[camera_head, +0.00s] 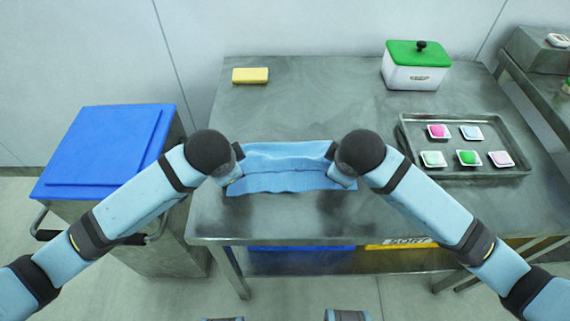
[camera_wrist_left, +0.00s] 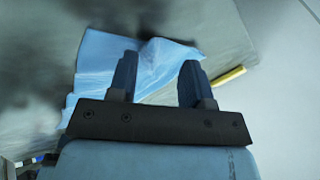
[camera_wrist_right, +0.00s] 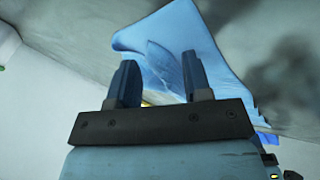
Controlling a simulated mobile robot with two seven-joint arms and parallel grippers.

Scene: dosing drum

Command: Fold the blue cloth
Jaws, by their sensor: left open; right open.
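The blue cloth (camera_head: 285,168) lies on the steel table near its front edge. A crease or layer edge runs across it from left to right, and its near strip shows below that line. My left gripper (camera_head: 232,172) is at the cloth's left end; in the left wrist view its open fingers (camera_wrist_left: 158,75) stand over the cloth (camera_wrist_left: 95,65). My right gripper (camera_head: 340,172) is at the cloth's right end; in the right wrist view its open fingers (camera_wrist_right: 158,75) have the cloth (camera_wrist_right: 180,35) behind and between them. My wrists hide the cloth's ends. I cannot tell whether the fingertips touch it.
A yellow sponge (camera_head: 250,75) lies at the table's back left. A white box with a green lid (camera_head: 417,54) stands at the back right. A grey tray (camera_head: 464,113) holds several coloured packets on the right. A blue-lidded bin (camera_head: 105,150) stands left of the table. The table's middle is clear.

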